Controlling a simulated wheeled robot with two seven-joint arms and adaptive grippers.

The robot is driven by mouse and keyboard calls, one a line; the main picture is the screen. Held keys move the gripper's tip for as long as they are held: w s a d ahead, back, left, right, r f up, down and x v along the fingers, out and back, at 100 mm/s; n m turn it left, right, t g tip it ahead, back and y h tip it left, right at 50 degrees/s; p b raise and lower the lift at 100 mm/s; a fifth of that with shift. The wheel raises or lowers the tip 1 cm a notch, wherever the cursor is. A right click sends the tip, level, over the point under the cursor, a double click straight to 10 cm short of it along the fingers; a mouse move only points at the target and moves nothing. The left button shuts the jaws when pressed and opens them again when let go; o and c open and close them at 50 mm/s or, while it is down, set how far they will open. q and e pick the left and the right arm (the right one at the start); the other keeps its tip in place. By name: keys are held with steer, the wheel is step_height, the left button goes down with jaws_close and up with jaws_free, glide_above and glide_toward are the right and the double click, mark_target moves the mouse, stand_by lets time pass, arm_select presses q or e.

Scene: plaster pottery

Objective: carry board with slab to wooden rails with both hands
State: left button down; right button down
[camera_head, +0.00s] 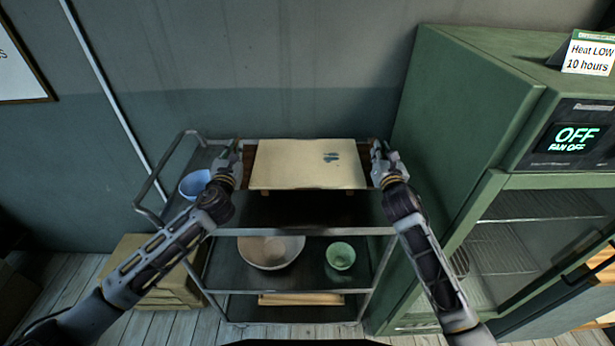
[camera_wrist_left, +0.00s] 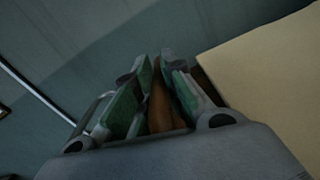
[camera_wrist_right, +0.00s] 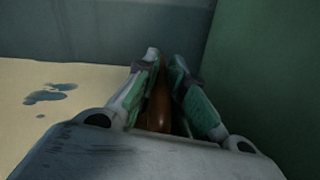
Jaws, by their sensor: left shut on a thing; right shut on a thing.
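A cream slab (camera_head: 300,165) with a few blue-grey marks lies flat on a brown wooden board (camera_head: 246,160). The board's ends show at both sides of the slab. My left gripper (camera_head: 234,156) is shut on the board's left end; the brown wood shows between its fingers in the left wrist view (camera_wrist_left: 160,105). My right gripper (camera_head: 377,152) is shut on the board's right end, and the wood also shows between its fingers in the right wrist view (camera_wrist_right: 158,105). The board looks level above the cart's top.
A grey metal cart (camera_head: 340,231) stands against the wall. A blue bowl (camera_head: 194,184) is on its left, close to my left arm. A large bowl (camera_head: 270,252) and a green bowl (camera_head: 340,256) sit on its middle shelf. A green cabinet (camera_head: 465,110) stands close on the right.

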arm_select(q)
steer(key=shift+d+r, duration=0.1)
arm_select(e)
steer(key=shift+r, duration=0.15)
stand_by(0.4)
